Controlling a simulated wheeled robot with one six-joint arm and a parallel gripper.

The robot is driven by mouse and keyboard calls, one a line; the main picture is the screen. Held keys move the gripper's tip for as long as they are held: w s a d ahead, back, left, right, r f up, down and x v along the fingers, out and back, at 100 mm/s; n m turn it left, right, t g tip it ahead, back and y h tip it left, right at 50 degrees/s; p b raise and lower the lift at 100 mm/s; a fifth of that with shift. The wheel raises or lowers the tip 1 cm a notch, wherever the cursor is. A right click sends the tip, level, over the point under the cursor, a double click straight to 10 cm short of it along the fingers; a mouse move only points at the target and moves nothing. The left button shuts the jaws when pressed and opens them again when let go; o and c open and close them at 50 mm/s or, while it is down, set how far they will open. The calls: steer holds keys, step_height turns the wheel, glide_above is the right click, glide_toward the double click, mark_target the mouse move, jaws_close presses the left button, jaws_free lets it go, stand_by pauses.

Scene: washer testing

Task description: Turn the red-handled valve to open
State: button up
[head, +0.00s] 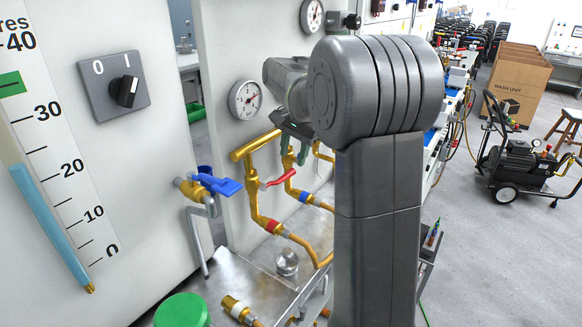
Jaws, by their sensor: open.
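The red handle (279,180) is a short lever on a brass pipe (252,190) that carries a red band. It sticks out to the right of the pipe and slants slightly upward. My gripper (294,151) is above and a little to the right of the red handle in the picture, with its dark fingers pointing down. It is open, and I see nothing between the fingers. It looks apart from the handle, but the depth between them is hard to judge. My large grey arm hides part of the pipework to the right.
A blue-handled tap (217,183) is left of the brass pipe. A second brass pipe with a blue band (305,197) stands close on the right. A pressure gauge (245,99) is on the panel behind. A metal tray (231,276) lies below.

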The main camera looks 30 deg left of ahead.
mark_target(289, 171)
steer(key=f, duration=0.2)
steer(key=a+f, duration=0.1)
steer(key=f, duration=0.2)
steer(key=shift+f, duration=0.25)
jaws_close()
